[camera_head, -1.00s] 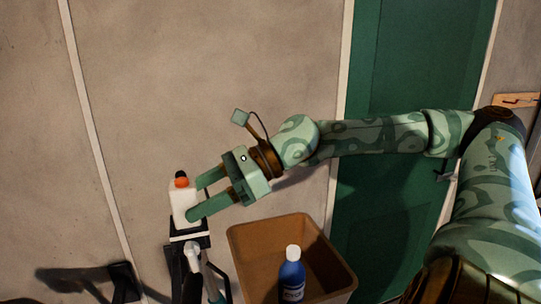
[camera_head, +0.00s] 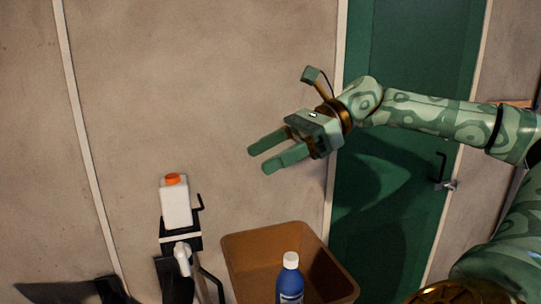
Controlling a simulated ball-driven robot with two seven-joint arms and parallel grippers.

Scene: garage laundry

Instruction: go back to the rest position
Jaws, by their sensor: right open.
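My right gripper (camera_head: 267,157) is open and empty. It hangs in the air in front of the wall, up and to the right of a white bottle with an orange top (camera_head: 175,203). The bottle stands upright on a black stand (camera_head: 181,243), clear of the fingers. My right arm comes in from the right side. My left gripper is not in view.
A brown bin (camera_head: 250,245) stands below the gripper, with a blue bottle with a white cap (camera_head: 290,280) in it or in front of it; I cannot tell which. A green door (camera_head: 400,220) with a black handle (camera_head: 441,168) is behind my arm. The wall (camera_head: 190,80) at upper left is clear.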

